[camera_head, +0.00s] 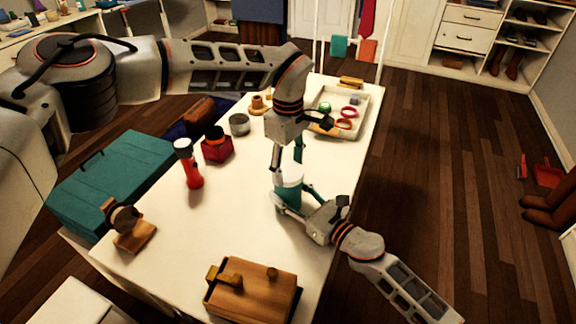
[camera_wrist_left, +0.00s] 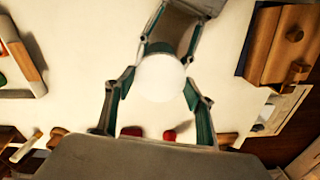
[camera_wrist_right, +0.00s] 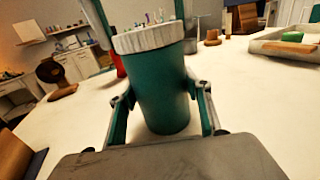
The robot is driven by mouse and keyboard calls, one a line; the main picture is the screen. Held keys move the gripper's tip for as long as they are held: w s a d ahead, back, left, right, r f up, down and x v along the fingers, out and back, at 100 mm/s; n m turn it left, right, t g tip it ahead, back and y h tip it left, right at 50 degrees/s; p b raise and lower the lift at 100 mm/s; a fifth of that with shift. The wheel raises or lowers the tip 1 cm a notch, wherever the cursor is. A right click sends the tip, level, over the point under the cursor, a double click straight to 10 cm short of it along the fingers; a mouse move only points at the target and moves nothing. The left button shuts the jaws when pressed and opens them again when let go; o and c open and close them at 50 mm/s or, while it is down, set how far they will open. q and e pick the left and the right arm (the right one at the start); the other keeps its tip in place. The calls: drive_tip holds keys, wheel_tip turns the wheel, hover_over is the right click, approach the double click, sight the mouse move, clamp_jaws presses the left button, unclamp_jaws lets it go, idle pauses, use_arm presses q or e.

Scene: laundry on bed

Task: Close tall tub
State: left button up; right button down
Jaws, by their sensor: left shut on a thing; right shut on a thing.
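The tall tub is a teal cylinder (camera_wrist_right: 163,100) standing upright on the white table, with a white ribbed lid (camera_wrist_right: 148,38) on its top. In the head view the tub (camera_head: 289,197) is partly hidden by my grippers. My left gripper (camera_head: 288,172) comes down from above and is shut on the lid, one finger on each side; the left wrist view shows the lid's round white top (camera_wrist_left: 160,78) between the fingers. My right gripper (camera_wrist_right: 163,105) is shut around the tub's body from the side. The lid meets the rim; whether it is fully seated I cannot tell.
A tray with small items (camera_head: 365,125) stands at the table's far right. A wooden box (camera_head: 250,292) sits at the front edge. The table between is clear.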

use_arm(q)
drive_tip(key=o, duration=0.7)
use_arm(e)
drive_tip(key=shift+f, duration=0.1)
use_arm(q)
drive_tip(key=shift+o, duration=0.2)
drive_tip(key=shift+r, duration=2.3)
drive_tip(key=shift+c, duration=0.4)
